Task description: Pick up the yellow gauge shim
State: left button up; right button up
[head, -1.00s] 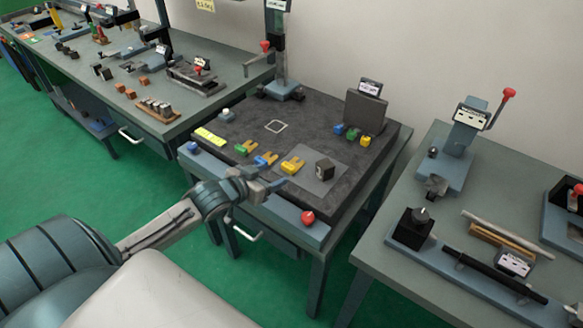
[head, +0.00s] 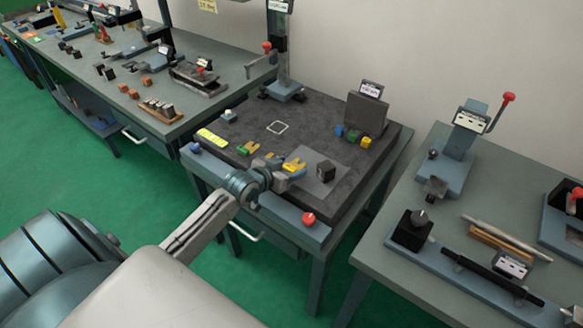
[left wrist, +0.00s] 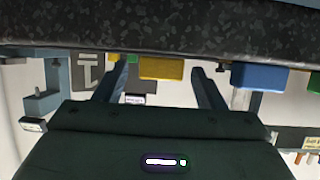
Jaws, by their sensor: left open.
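The yellow gauge shim (head: 294,164), a forked piece on a block, sits on the dark granite plate. My left gripper (head: 284,174) is open and low at the plate's front edge, just in front of the yellow shim and partly covering its neighbour. In the left wrist view, the yellow shim's block (left wrist: 162,68) lies between the directions of the two open fingers (left wrist: 162,86), seemingly ahead of them. I cannot tell whether they touch it. The blue shim (head: 272,158) and green shim (head: 247,148) stand to its left. My right gripper is not in view.
A dark cube (head: 326,171) on a grey mat (head: 318,187) stands right of the yellow shim. A red knob (head: 308,218) is on the front rail. Small coloured blocks (head: 352,136) stand by an upright block behind. The plate's middle is clear.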

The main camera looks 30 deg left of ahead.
aim_at(289, 168)
pick_arm(q)
jog(key=c, duration=1.1)
jog(key=shift+r+b, duration=0.3)
jog(key=shift+r, duration=0.3)
notch_tip(289, 168, up, 2)
jog(key=shift+b, duration=0.35)
jog(key=s+d+r+b, duration=0.1)
jog(key=s+d+b, duration=0.1)
jog(key=s+d, duration=0.35)
jog(key=s+d+r+b, duration=0.1)
jog(key=s+d, duration=0.2)
jog(key=s, duration=0.5)
jog(key=shift+n+y, duration=0.7)
jog(key=shift+y, duration=0.1)
jog(key=w+d, duration=0.2)
jog(key=w, duration=0.1)
jog(key=w+d+r, duration=0.1)
jog(key=w+d, duration=0.2)
jog(key=w+d+r, duration=0.1)
jog(key=w+d, duration=0.1)
jog(key=w, duration=0.1)
jog(key=shift+w+d+r, duration=0.15)
jog(key=shift+r, duration=0.1)
